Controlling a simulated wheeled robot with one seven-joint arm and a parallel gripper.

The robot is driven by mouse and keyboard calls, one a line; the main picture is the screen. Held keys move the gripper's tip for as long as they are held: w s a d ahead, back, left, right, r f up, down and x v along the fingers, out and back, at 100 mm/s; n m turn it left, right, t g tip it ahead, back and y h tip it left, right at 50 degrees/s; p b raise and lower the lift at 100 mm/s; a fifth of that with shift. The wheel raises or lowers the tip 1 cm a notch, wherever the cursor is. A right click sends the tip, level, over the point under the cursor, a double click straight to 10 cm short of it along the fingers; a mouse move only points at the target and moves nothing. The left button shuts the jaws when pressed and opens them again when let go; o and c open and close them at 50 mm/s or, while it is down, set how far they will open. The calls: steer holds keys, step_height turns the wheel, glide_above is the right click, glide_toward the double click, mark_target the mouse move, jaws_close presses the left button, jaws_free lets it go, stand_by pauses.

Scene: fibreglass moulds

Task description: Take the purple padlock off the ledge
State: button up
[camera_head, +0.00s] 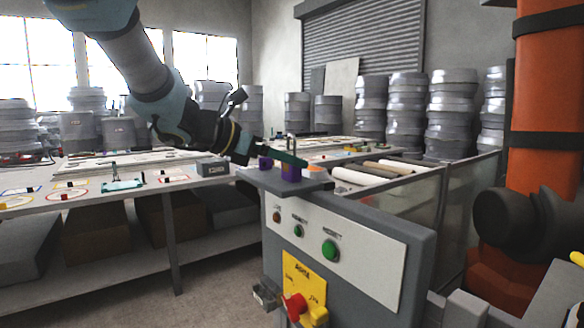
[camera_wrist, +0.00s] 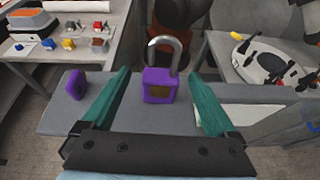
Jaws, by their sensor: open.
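The purple padlock (camera_wrist: 159,88) stands upright on the grey ledge (camera_wrist: 99,122), with its silver shackle up. In the wrist view it is between and a little beyond the tips of my open green gripper fingers (camera_wrist: 160,84), touching neither. In the head view the padlock (camera_head: 291,172) shows on the ledge on top of the control box, partly hidden behind a green finger. My gripper (camera_head: 290,158) reaches it from the left. A second purple object (camera_wrist: 76,84) lies on the ledge to the left, outside the left finger.
The grey control box (camera_head: 381,252) carries buttons and a red and yellow switch (camera_head: 301,308). An orange object (camera_head: 316,171) shows near the ledge. A long work table (camera_head: 92,202) with small items stands at left. An orange column (camera_head: 541,110) rises at right.

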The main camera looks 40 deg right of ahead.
steer(key=shift+p+x, duration=1)
steer(key=shift+x, duration=1.55)
steer(key=shift+a+f, duration=0.1)
steer(key=shift+f, duration=0.05)
steer(key=shift+c, duration=0.3)
jaws_close()
